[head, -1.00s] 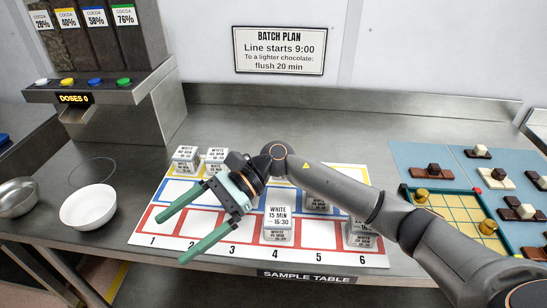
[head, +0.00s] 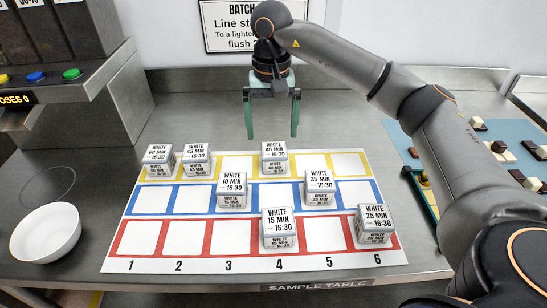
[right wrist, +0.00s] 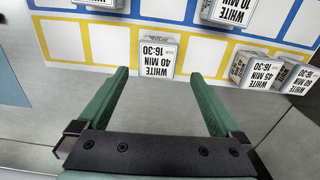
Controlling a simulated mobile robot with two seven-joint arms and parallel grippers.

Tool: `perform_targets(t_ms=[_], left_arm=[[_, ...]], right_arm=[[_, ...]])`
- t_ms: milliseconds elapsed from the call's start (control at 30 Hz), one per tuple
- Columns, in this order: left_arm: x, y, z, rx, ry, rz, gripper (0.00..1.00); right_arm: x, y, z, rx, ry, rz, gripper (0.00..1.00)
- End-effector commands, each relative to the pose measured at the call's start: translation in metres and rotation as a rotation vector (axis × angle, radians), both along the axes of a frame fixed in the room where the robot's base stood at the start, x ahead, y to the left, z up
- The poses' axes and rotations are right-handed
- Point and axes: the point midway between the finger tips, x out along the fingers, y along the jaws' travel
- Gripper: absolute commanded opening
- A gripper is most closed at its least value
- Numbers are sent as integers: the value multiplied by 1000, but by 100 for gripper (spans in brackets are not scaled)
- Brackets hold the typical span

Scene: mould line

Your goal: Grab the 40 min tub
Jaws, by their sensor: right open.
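The 40 min tub (head: 274,158) is a small white block-shaped tub with black print. It stands in the yellow row of the sample mat, above column 4. The right wrist view also shows this tub (right wrist: 157,57), labelled "WHITE 40 MIN 16:30", upside down in the picture. My right gripper (head: 271,135) is open and empty, fingers down, just behind the tub in the head view. In the right wrist view its two green fingers (right wrist: 157,95) stand apart, with the tub beyond the gap between their tips. My left gripper is not in view.
Other white tubs stand on the mat (head: 188,239): 60 min (head: 159,157), 45 min (head: 197,157), 10 min (head: 233,191), 35 min (head: 319,187), 15 min (head: 279,228) and 25 min (head: 373,224). A white bowl (head: 45,233) is at left. A cocoa dispenser stands back left.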

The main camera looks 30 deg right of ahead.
Motion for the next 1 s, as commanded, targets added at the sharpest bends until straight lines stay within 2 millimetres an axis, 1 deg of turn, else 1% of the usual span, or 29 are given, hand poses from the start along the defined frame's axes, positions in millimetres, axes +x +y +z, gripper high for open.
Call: perform_targets(t_ms=[33, 100, 267, 500, 600, 867, 1000], left_arm=[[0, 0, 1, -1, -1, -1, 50], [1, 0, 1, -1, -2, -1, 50], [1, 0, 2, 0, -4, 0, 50], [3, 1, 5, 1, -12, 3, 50], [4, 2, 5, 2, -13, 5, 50], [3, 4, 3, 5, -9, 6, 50], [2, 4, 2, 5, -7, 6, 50]], right_arm=[[-1, 0, -8, -1, 3, 0, 100], [0, 0, -15, 0, 1, 1, 100], [-1, 0, -25, 2, 1, 0, 100], [-4, -4, -60, 1, 3, 1, 100], [-4, -4, -69, 1, 0, 0, 100], [-3, -4, -72, 2, -1, 0, 100], [-3, -4, -72, 2, -1, 0, 85]])
